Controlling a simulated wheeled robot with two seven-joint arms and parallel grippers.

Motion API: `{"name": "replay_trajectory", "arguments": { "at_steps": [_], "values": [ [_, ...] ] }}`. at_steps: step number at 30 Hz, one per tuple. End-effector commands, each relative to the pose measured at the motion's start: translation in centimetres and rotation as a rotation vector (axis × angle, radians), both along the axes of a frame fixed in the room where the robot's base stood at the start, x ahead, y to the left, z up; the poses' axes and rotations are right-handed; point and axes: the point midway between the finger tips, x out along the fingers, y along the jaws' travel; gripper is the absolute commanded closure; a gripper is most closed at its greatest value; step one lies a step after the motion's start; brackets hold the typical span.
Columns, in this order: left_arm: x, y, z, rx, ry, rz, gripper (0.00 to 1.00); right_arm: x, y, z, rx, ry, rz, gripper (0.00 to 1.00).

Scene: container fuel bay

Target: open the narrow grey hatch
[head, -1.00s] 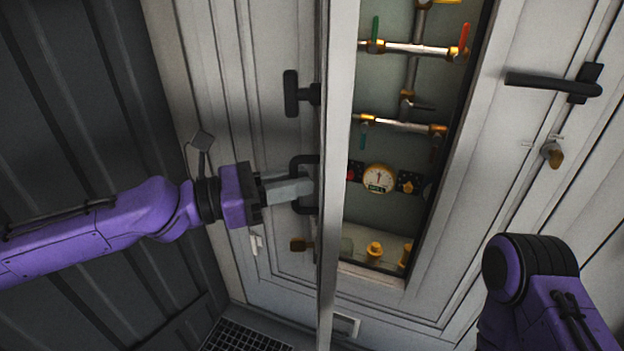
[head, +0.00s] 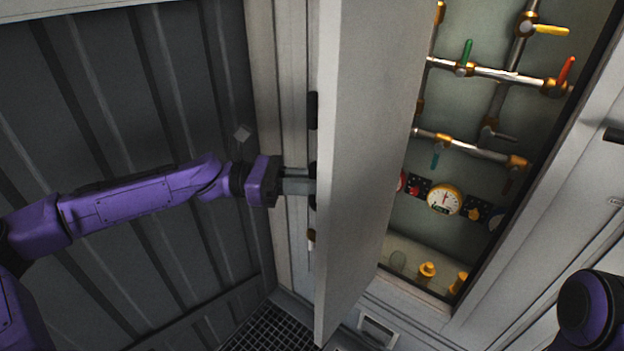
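The narrow grey hatch (head: 365,150) stands swung well out from its frame, its inner face and edge showing. Behind it is the open recess (head: 470,110) with pipes, coloured valve levers and a round gauge (head: 444,198). My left gripper (head: 300,186) is at the outer face of the hatch, on its left side, at the height of the black pull handle. The hatch edge hides most of that handle and the fingertips, so I cannot see how the fingers sit on it. My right arm shows at the lower right, its gripper out of the picture.
A dark ribbed wall (head: 120,130) lies left of the hatch, behind my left arm. A dark floor grating (head: 270,330) is below. Another grey door panel (head: 560,220) with a black lever is right of the recess.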

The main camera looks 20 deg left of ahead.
Motion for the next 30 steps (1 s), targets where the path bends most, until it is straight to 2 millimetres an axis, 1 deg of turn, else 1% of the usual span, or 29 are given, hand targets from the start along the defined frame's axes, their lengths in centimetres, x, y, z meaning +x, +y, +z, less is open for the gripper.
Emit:
{"name": "replay_trajectory", "arguments": {
  "at_steps": [1,6,7,8,9,17,19,22,27,30],
  "values": [
    [0.2,0.1,0.3,-0.004,0.001,0.006,1.00,0.0,0.0,0.0,0.000,0.000,0.000,0.57],
    [0.1,0.1,0.3,-0.004,0.001,0.006,1.00,0.0,0.0,0.0,0.000,0.000,0.000,0.57],
    [0.1,0.1,0.3,-0.004,0.001,0.006,0.80,0.0,0.0,0.0,0.000,0.000,0.000,0.57],
    [0.1,0.1,0.3,-0.004,0.000,0.006,0.70,0.0,0.0,0.0,0.000,0.000,0.000,0.57],
    [0.1,0.1,0.3,-0.003,0.000,0.006,0.65,0.0,0.0,0.0,0.000,0.000,0.000,0.57],
    [0.0,0.2,0.1,-0.002,0.000,0.006,0.65,0.0,0.0,0.0,0.000,0.000,0.000,0.57],
    [-0.1,0.7,0.1,-0.003,-0.002,0.008,0.65,0.0,0.0,-0.1,0.000,0.000,0.000,0.57],
    [-0.5,2.4,0.1,-0.004,-0.002,0.011,0.65,0.0,0.0,-0.4,0.000,0.000,0.000,0.57],
    [-1.5,6.4,0.1,-0.004,-0.003,0.010,0.65,0.0,0.0,-0.9,0.000,0.000,0.000,0.57],
    [-2.0,8.3,0.1,-0.004,-0.002,0.008,0.65,0.0,0.0,-1.1,0.000,0.000,0.000,0.57]
  ]
}}
